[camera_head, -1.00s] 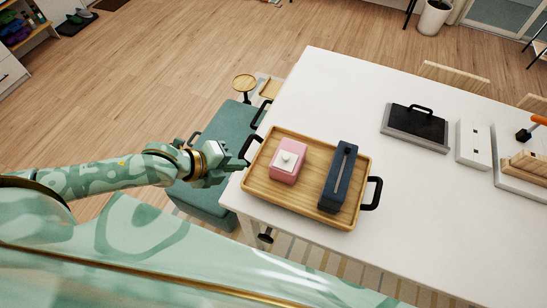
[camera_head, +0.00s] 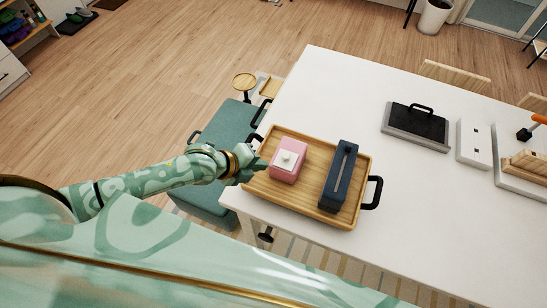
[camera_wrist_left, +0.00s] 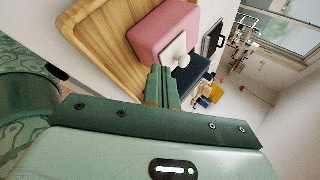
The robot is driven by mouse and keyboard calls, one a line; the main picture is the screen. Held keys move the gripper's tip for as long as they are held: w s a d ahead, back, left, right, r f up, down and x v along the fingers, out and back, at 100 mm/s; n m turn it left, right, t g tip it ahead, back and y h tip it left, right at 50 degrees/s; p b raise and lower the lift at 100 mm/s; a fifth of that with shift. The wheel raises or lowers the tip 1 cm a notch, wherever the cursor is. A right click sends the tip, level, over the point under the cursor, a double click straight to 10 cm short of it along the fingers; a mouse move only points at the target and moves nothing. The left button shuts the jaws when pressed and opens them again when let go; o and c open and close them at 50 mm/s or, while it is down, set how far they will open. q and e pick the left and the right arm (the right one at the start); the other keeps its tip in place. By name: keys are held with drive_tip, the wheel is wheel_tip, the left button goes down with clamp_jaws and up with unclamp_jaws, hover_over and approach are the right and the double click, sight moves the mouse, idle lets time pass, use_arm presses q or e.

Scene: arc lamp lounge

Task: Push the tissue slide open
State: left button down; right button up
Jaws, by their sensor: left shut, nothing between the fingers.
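A pink box (camera_head: 289,161) with a white plate and pale knob (camera_head: 286,159) on top sits on the left part of a wooden tray (camera_head: 302,204). It also shows in the left wrist view (camera_wrist_left: 155,33), with the white knob piece (camera_wrist_left: 177,50) on its face. A long dark blue box (camera_head: 339,177) with a slot along its top stands to its right. I cannot tell for sure which one is the tissue slide. My left gripper (camera_head: 262,164) is shut and empty, over the tray's left edge, close to the pink box's left side. Whether it touches is unclear. My right gripper is not in view.
The tray has black handles, one at the right end (camera_head: 373,193). It lies on a white table (camera_head: 430,220). A dark panel with a handle (camera_head: 417,126) and a white block (camera_head: 473,144) stand farther right. The table between is clear.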

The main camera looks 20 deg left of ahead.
sight(280, 151)
use_arm(q)
drive_tip(key=shift+w+d+f+p, duration=0.15)
drive_tip(key=shift+w+d+p, duration=0.1)
drive_tip(key=shift+w+d, duration=0.6)
drive_tip(key=shift+w+d+f+p, duration=0.2)
drive_tip(key=shift+w+d, duration=0.4)
drive_tip(key=shift+w, duration=0.35)
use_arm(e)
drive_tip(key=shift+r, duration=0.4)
